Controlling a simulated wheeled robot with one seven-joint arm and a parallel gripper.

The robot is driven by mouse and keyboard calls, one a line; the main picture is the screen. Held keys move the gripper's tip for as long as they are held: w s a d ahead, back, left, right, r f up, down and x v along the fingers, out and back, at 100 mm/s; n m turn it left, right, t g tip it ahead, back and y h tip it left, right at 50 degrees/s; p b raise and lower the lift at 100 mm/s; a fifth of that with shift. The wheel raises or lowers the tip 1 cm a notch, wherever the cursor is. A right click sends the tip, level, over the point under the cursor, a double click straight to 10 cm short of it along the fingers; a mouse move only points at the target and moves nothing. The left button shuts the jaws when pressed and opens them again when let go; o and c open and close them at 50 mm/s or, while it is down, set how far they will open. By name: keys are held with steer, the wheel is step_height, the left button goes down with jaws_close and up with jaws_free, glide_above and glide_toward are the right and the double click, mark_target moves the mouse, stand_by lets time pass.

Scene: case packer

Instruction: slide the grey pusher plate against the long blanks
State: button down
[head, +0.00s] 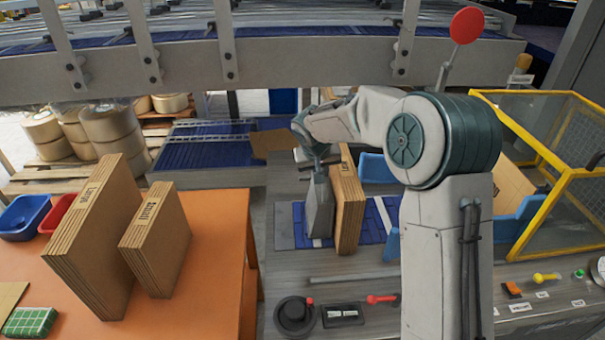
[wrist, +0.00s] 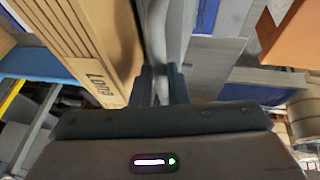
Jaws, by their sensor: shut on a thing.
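The grey pusher plate (head: 320,207) stands upright on the blue slatted bed in the head view, just left of the long blanks (head: 347,205). The blanks are a standing brown cardboard stack, marked "Long" in the wrist view (wrist: 90,45). The plate and stack look very close; I cannot tell whether they touch. My gripper (head: 317,165) is at the plate's top. In the wrist view my gripper (wrist: 160,85) has its dark fingers closed on a grey upright part of the pusher (wrist: 165,35).
Two labelled cardboard stacks (head: 95,235) (head: 158,240) stand on the orange table (head: 205,300) at left. Blue guides (head: 375,167) stand right of the blanks. A yellow-framed mesh guard (head: 555,180) is at right. A black knob (head: 295,315) and red-handled lever (head: 382,299) sit in front.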

steer(key=shift+d, duration=0.3)
steer(key=c, duration=1.4)
jaws_free()
steer(key=shift+a, duration=0.1)
steer(key=shift+r, duration=0.1)
steer(key=v, duration=1.3)
steer(key=shift+s+r+b, duration=0.15)
steer(key=shift+r+b, duration=0.15)
steer(key=shift+b, duration=0.05)
steer(key=shift+a, duration=0.15)
steer(key=s+d+m+g, duration=0.1)
steer(key=s+d, duration=1.2)
steer(key=s, duration=0.3)
steer(key=s+d+f, duration=0.2)
steer(key=s+f, duration=0.1)
steer(key=s, duration=0.3)
steer(key=s+d+f+m+g+y, duration=0.1)
steer(key=s+d+f, duration=0.2)
steer(key=s, duration=0.4)
steer(key=shift+s+m, duration=0.3)
